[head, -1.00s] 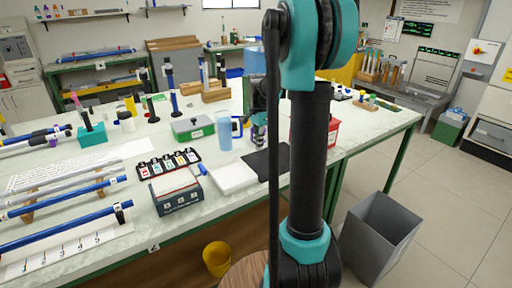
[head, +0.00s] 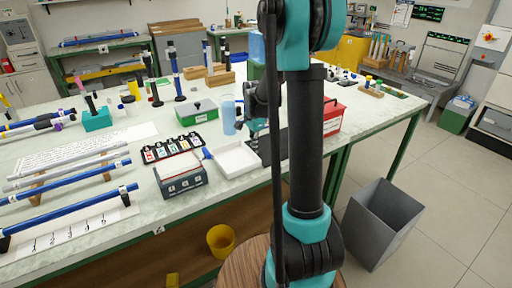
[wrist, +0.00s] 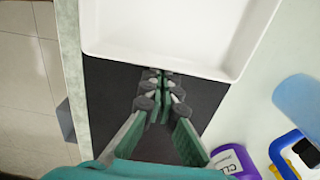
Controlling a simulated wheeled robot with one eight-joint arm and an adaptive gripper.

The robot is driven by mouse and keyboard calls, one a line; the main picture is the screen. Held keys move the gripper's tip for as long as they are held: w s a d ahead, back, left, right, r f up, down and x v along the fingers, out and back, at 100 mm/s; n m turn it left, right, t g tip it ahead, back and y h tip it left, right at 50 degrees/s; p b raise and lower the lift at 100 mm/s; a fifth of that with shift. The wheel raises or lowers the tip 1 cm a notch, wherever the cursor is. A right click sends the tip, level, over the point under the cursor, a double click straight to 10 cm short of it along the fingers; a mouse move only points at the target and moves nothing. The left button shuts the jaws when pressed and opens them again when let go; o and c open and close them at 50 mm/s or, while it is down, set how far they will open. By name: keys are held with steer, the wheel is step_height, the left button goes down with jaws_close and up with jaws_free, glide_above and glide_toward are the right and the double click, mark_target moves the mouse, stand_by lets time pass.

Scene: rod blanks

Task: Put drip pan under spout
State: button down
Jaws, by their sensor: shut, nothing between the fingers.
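The drip pan, a shallow white tray (head: 240,160), lies on the worktop beside a dark mat (head: 282,150). In the wrist view the white tray (wrist: 165,35) fills the top, its near rim over the dark mat (wrist: 105,105). My gripper (wrist: 160,75) is shut and empty, with its fingertips close to that rim; I cannot tell whether they touch. In the head view my gripper (head: 255,141) is low over the mat, partly hidden by my arm. A blue container (head: 256,48) shows behind my arm; I cannot make out a spout.
A red box (head: 334,116) is right of my arm. A purple labelled container (wrist: 235,162) shows lower right. A grey bin (head: 382,222) stands on the floor.

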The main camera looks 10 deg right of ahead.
mark_target(244, 157)
steer(key=a, duration=0.1)
steer(key=s+a, duration=0.1)
steer(key=a, duration=0.2)
steer(key=shift+s+a, duration=0.25)
steer(key=shift+a, duration=0.1)
